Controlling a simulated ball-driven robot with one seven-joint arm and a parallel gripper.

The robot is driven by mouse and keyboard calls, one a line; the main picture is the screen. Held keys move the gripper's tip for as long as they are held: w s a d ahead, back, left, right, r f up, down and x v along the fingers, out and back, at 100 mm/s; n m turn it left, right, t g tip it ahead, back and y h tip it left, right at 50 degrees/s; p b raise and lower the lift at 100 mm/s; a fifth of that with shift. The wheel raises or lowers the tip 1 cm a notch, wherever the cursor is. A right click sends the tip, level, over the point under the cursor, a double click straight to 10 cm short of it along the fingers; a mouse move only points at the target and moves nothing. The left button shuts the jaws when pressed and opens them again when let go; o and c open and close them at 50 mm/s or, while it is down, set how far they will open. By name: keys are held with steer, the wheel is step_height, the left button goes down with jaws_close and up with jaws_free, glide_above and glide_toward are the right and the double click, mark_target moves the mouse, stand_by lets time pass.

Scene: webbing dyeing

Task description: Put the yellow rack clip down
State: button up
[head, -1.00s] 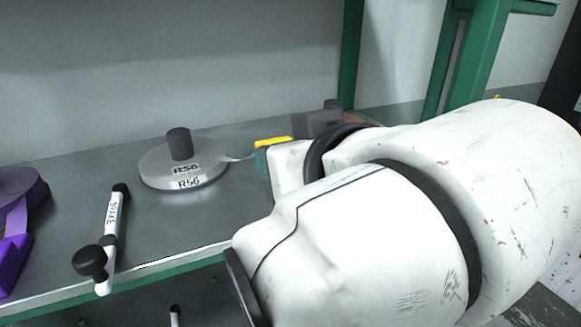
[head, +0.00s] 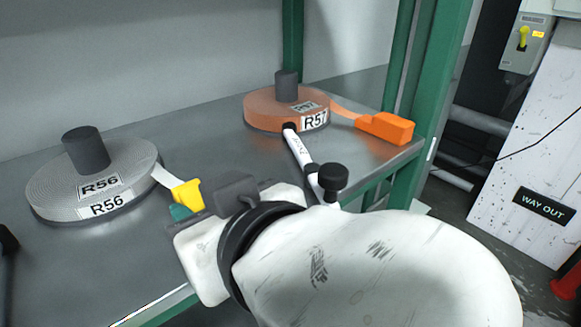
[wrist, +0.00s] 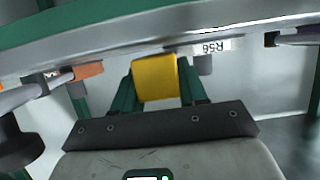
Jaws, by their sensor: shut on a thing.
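The yellow rack clip (head: 187,194) is at the end of a pale webbing strip that runs from the grey R56 roll (head: 92,183). My gripper (head: 184,208) has green fingers and is shut on the clip. In the wrist view the yellow clip (wrist: 155,79) sits between the green fingertips (wrist: 156,88). In the head view the clip appears beside the R56 roll, near the front part of the grey shelf (head: 80,275). I cannot tell whether the clip touches the shelf.
An orange R57 roll (head: 270,108) with an orange clip (head: 386,128) stands at the back right. A green post (head: 425,90) stands at the shelf's right end.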

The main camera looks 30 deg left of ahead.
steer(key=shift+a+f, duration=0.15)
steer(key=shift+f, duration=0.25)
steer(key=shift+r, duration=0.1)
steer(key=o, duration=1.1)
